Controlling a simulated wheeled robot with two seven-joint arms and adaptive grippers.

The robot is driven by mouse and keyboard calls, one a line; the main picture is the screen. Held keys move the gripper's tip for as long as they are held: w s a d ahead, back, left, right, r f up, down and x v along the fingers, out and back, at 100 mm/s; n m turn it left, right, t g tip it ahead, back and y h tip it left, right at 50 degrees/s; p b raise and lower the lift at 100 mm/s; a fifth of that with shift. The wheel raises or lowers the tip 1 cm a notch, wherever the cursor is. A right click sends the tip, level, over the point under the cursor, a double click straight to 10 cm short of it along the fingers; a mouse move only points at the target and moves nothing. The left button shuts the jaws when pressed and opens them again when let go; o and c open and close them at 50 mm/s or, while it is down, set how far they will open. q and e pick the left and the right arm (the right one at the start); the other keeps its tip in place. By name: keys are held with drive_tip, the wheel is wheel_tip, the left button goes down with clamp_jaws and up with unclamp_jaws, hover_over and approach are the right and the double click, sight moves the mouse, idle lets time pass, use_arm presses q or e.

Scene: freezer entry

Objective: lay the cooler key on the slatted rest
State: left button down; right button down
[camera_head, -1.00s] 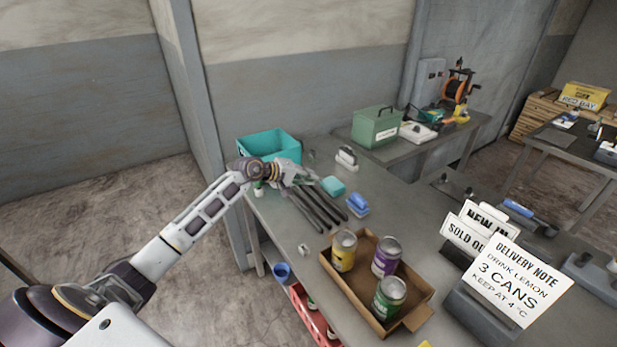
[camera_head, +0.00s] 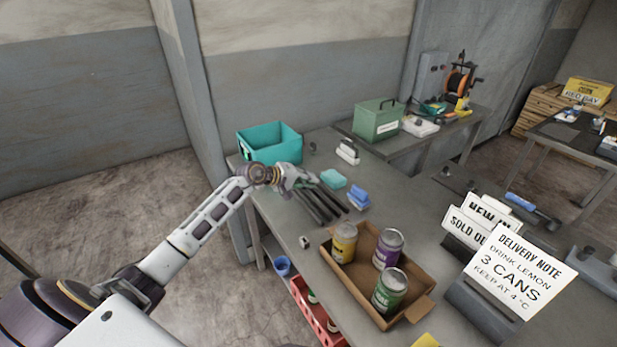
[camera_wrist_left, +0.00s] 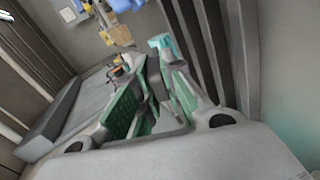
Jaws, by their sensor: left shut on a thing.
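The slatted rest (camera_head: 320,207), a set of dark parallel bars, lies on the grey table; its bars also show in the left wrist view (camera_wrist_left: 244,60). My left gripper (camera_head: 308,181) is over the far end of the bars. In the left wrist view its green-padded fingers (camera_wrist_left: 152,98) are close around a small dark grey thing, mostly hidden between them. I take this for the cooler key, but its shape is not clear. Whether it touches the bars I cannot tell. My right gripper is not in view.
A teal bin (camera_head: 270,158) stands behind the gripper. A teal sponge (camera_head: 333,178) and a blue brush (camera_head: 358,198) lie right of the bars. A cardboard tray (camera_head: 411,310) with three cans stands nearer. A small pale item (camera_head: 305,242) lies near the table edge.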

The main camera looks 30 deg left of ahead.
sight(308, 195)
use_arm(q)
drive_tip(key=shift+f, duration=0.75)
drive_tip(key=shift+f+b, duration=0.35)
drive_tip(key=shift+f, duration=0.3)
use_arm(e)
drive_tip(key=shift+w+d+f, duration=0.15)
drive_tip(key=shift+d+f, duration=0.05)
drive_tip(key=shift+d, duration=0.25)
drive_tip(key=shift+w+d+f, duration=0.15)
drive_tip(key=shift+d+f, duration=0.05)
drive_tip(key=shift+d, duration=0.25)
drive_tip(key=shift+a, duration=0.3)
use_arm(q)
drive_tip(key=c, duration=1.4)
unclamp_jaws()
drive_tip(key=shift+c, duration=0.2)
drive_tip(key=o, duration=0.6)
drive_tip(key=shift+f, duration=0.1)
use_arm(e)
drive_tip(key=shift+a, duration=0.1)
use_arm(q)
drive_tip(key=shift+f, duration=0.1)
drive_tip(key=shift+s, duration=0.1)
